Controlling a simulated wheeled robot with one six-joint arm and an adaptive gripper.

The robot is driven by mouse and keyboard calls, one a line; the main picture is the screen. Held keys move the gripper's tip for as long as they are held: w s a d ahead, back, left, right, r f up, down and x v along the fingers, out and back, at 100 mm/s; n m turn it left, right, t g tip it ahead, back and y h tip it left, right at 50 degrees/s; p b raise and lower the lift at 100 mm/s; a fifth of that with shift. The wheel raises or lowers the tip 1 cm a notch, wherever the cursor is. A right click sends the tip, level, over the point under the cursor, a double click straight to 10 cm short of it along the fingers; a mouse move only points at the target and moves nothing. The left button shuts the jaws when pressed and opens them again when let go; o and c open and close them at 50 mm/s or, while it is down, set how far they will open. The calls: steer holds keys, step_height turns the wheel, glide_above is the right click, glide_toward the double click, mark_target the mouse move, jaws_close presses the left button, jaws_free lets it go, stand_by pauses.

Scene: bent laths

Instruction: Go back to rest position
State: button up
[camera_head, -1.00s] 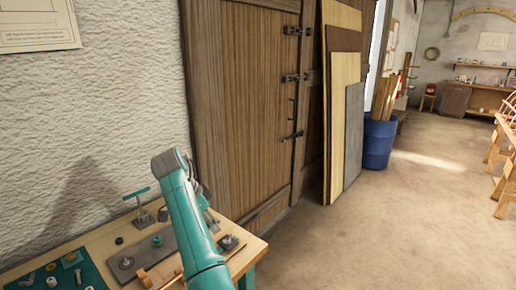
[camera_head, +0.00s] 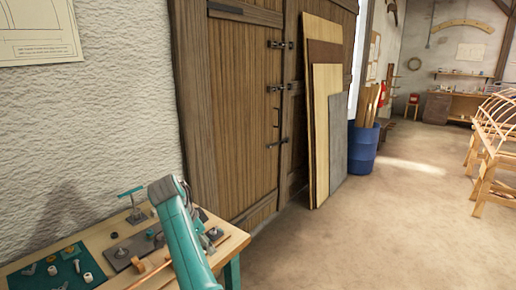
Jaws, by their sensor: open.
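My teal arm rises from the bottom edge in front of the workbench (camera_head: 112,238), its bent joint near the bench's back edge. My gripper cannot be made out; the arm covers the area behind it.
A teal mat (camera_head: 62,268) with small parts lies at the bench's left. A teal-handled clamp (camera_head: 133,205) stands at the back. Boards (camera_head: 325,120) lean on the wooden door beside a blue barrel (camera_head: 363,147). Open floor (camera_head: 370,225) lies to the right.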

steer(key=s+d+f+n+t+y, duration=0.15)
steer(key=d+f, duration=0.35)
steer(key=f, duration=0.8)
steer(key=s+d+f+n+t, duration=0.1)
steer(key=s+d+f+n, duration=0.15)
steer(key=d+f, duration=0.65)
steer(key=s+d+f+n+t+y, duration=0.1)
steer(key=s+d+f, duration=0.3)
steer(key=s+f, duration=0.4)
steer(key=s+d+f+n+t+y, duration=0.1)
steer(key=s+d+f+n, duration=0.1)
steer(key=s+d+f, duration=0.5)
steer(key=s+d+r+n+t+y, duration=0.1)
steer(key=s+d+r+t, duration=0.15)
steer(key=s, duration=0.95)
steer(key=s+d+r+n+t, duration=0.1)
steer(key=s+d, duration=0.2)
steer(key=s, duration=1)
steer(key=s+d+r+n+t, duration=0.1)
steer(key=s+r+t, duration=0.1)
steer(key=s+r, duration=0.6)
steer(key=s+d+r+n+t, duration=0.1)
steer(key=s+d+r+t, duration=0.1)
steer(key=s+r, duration=0.6)
step_height(320, 180, up, 6)
steer(key=shift+d+r+h, duration=0.2)
steer(key=shift+r+h, duration=0.05)
steer(key=shift+h, duration=0.2)
